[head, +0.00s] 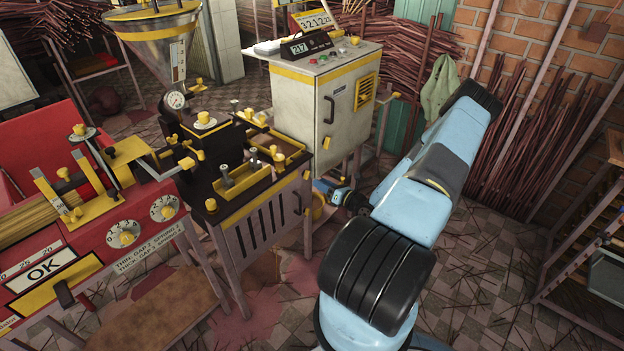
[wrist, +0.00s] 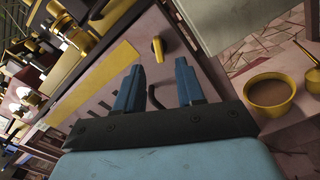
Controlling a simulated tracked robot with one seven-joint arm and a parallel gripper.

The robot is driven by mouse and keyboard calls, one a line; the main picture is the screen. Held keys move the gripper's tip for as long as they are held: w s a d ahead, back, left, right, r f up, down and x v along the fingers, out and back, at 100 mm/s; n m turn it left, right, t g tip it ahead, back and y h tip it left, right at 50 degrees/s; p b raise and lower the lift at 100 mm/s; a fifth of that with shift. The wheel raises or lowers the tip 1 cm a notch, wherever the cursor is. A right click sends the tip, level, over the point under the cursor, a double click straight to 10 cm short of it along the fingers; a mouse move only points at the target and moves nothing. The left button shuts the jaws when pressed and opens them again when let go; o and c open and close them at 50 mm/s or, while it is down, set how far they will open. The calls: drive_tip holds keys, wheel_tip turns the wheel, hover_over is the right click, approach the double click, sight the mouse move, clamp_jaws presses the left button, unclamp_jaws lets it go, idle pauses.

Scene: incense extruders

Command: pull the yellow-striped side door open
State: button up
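The yellow-striped side door (head: 262,228) is the pale slotted panel below the dark extruder bench, with a yellow stripe along its top. It looks shut. Its dark handle (head: 297,203) is near its right edge. In the wrist view the door's yellow stripe (wrist: 98,77) runs diagonally at left, and the handle (wrist: 153,98) shows between my fingers. My gripper (head: 320,187) is just right of the door. In the wrist view my gripper (wrist: 158,75) is open, with two blue fingers apart and nothing held. Whether a finger touches the handle cannot be told.
A yellow knob (wrist: 158,48) sits beyond my fingertips. A yellow bowl of brown stuff (wrist: 270,93) stands at right in the wrist view. A grey control cabinet (head: 300,110) is behind the bench, and a red machine (head: 100,235) is at left. The floor before the door looks mostly free.

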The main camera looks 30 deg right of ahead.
sight(307, 175)
drive_tip(key=x, duration=0.5)
drive_tip(key=shift+w+a, duration=0.1)
drive_tip(key=shift+w, duration=0.15)
clamp_jaws()
idle(0.5)
